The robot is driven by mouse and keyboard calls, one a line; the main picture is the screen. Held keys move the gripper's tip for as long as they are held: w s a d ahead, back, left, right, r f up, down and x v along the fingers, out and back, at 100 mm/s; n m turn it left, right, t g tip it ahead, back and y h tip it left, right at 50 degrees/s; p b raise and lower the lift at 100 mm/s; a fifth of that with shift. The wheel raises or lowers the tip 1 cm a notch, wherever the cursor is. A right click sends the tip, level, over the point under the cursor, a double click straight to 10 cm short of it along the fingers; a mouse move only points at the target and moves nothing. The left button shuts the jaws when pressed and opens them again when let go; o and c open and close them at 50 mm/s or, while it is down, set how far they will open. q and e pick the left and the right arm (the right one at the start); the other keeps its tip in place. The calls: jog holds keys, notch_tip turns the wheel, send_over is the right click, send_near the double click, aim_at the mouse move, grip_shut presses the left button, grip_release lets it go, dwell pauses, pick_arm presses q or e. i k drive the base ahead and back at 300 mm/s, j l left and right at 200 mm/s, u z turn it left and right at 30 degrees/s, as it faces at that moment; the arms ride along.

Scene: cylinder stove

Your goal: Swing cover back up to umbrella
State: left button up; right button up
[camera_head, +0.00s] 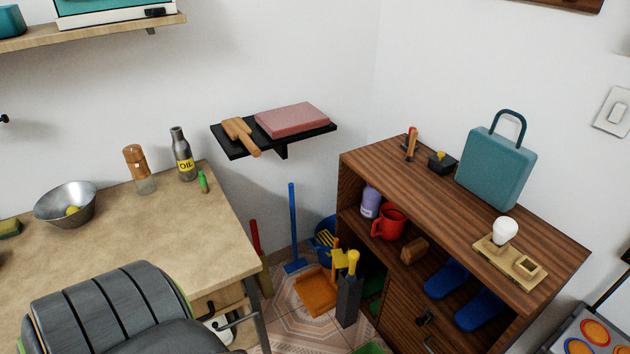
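I see no thing that I can clearly tell as an umbrella or its cover. A thin red upright handle (254,238) stands beside the table; what it belongs to is mostly hidden. At the bottom right corner, part of a panel with orange and blue round discs (594,332) shows, cut off by the picture's edge. A thin dark bar (612,290) slants above it. Neither of my grippers is in view.
A table (150,225) holds a bowl and bottles; a grey ribbed chair-like thing (110,310) stands before it. A wooden cabinet (425,180) bears a teal case (497,168). A blue broom (293,230) and an orange dustpan (316,291) crowd the floor between them.

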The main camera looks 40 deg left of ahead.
aim_at(340, 256)
jog(key=u, duration=1.2)
